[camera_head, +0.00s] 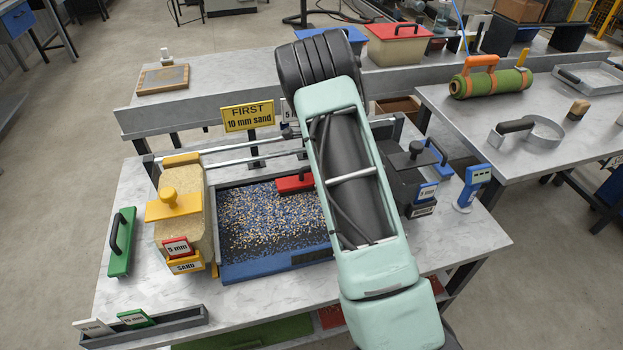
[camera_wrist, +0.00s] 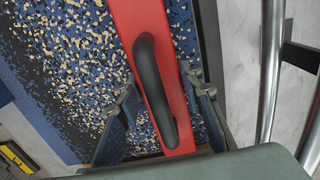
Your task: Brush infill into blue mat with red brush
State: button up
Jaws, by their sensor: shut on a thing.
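The blue mat (camera_head: 275,270) lies on the workbench, covered with scattered tan and dark granules. In the wrist view the mat (camera_wrist: 35,115) shows patchy granules, with a darker, sparser band at the left. The red brush (camera_head: 295,184) is on the mat's right side, partly hidden behind my arm. In the wrist view the brush's red body (camera_wrist: 135,20) and black handle fill the middle. My gripper (camera_wrist: 165,105) is shut on the brush's handle, one finger on each side. The bristles are hidden, so I cannot tell whether they touch the mat.
A sand hopper (camera_head: 182,215) with yellow lid stands left of the mat. A black hopper (camera_head: 408,180) stands right. Metal rails (camera_head: 250,155) run behind the mat. A green-backed brush (camera_head: 121,242) lies at the left, and a yellow sign (camera_head: 247,115) reads "FIRST 10 mm sand".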

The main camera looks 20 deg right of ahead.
jog(key=shift+r, duration=0.15)
jog(key=shift+r+p, duration=2.15)
jog(key=shift+r, duration=1.25)
jog(key=s+a+r+p, duration=0.3)
jog(key=s+a+p, duration=0.3)
jog(key=s+a, duration=0.15)
jog(key=shift+a+f+b, duration=0.15)
jog(key=shift+f+b, duration=1.1)
jog(key=shift+f, duration=0.55)
jog(key=shift+a+f+b, duration=0.1)
jog(key=shift+f+b, duration=1.15)
jog(key=shift+f, duration=0.55)
